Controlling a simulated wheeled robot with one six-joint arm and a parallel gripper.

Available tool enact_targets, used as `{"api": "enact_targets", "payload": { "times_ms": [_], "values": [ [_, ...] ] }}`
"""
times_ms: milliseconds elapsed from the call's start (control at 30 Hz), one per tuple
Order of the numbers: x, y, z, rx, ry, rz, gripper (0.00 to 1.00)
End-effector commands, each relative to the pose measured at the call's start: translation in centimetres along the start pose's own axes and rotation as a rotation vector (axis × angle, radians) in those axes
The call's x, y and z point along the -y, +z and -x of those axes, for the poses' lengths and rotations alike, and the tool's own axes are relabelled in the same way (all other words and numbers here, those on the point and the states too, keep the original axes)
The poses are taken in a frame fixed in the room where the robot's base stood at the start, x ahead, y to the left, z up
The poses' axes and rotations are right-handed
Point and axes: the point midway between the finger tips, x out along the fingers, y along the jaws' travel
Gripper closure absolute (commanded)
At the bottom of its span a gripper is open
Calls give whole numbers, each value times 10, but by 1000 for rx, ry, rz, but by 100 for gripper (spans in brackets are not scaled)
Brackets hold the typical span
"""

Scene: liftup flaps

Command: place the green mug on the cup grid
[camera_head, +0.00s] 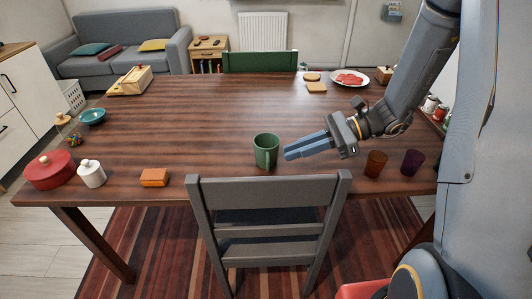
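The green mug (266,149) stands upright on the wooden table, near the front edge and behind the grey chair. Its handle faces the camera. My gripper (288,152) comes in from the right, with its blue fingers pointing left at the mug's right side. A small gap seems to show between the fingertips and the mug. The fingers overlap in this view, so I cannot tell how far apart they are. I cannot make out a cup grid in this view.
Two dark glasses, one amber (376,163) and one purple (412,162), stand right of my gripper. An orange box (154,177), a white jar (91,174) and a red pot (50,170) stand at the left. A grey chair (270,190) blocks the front. The table's middle (200,110) is clear.

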Motion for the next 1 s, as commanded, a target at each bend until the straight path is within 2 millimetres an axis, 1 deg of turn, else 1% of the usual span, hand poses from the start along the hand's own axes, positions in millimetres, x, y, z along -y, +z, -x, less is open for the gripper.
{"api": "enact_targets", "payload": {
  "times_ms": [33,100,333,467,767,1000],
  "values": [
    [4,-10,-4,4,-4,-4,87],
    [7,-17,-7,7,-6,-6,87],
    [13,-35,-14,10,-10,-9,87],
    [14,-36,-20,11,-8,-9,87],
    [13,-35,-49,10,-6,-10,87],
    [13,-35,-83,10,-6,-9,87]
  ]
}}
